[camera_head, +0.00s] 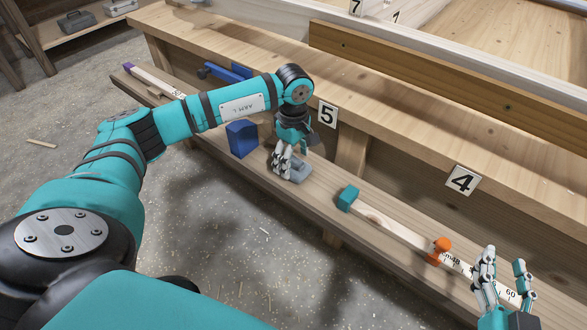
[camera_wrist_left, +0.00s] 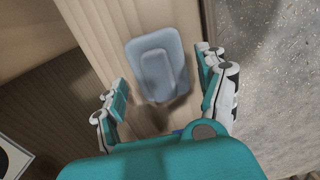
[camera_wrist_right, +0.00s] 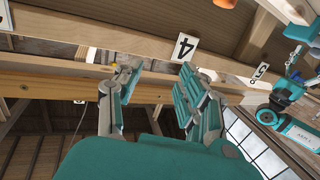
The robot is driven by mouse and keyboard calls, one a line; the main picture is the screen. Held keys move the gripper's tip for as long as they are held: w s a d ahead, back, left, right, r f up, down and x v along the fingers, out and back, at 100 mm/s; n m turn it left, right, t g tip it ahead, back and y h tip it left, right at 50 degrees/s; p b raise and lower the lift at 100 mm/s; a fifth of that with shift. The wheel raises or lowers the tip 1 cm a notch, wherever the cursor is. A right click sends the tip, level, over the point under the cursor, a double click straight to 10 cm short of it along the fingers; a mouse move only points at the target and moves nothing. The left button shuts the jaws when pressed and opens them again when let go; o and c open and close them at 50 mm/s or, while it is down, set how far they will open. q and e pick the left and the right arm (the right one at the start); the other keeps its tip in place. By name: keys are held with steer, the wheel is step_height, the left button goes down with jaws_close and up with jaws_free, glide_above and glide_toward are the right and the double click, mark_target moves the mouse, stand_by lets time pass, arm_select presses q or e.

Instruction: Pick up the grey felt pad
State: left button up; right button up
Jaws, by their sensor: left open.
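The grey felt pad (camera_wrist_left: 157,66) lies on the low wooden shelf, a rounded blue-grey block with a raised middle. In the head view the pad (camera_head: 298,173) is partly hidden behind my left gripper (camera_head: 284,170). In the left wrist view my left gripper (camera_wrist_left: 162,95) is open, with its fingers on either side and the pad beyond and between them, not gripped. My right gripper (camera_head: 507,270) is open and empty at the lower right of the head view, and its spread fingers also show in the right wrist view (camera_wrist_right: 160,85).
A blue block (camera_head: 241,139) stands left of the pad on the shelf. To the right lie a teal block (camera_head: 348,198), an orange piece (camera_head: 438,250) and a ruler (camera_head: 480,276). The bench edge (camera_head: 385,130) with number plates overhangs behind.

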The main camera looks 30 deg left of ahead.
arm_select(q)
step_height(320, 180, down, 2)
steer(key=shift+f, duration=0.25)
arm_select(e)
steer(key=r, duration=0.1)
steer(key=r+t, duration=0.2)
steer(key=shift+a+r+y, duration=0.2)
steer(key=shift+a+y, duration=0.05)
steer(key=shift+y, duration=0.15)
arm_select(q)
steer(key=c, duration=0.9)
steer(key=shift+r, duration=0.15)
steer(key=shift+c, duration=0.2)
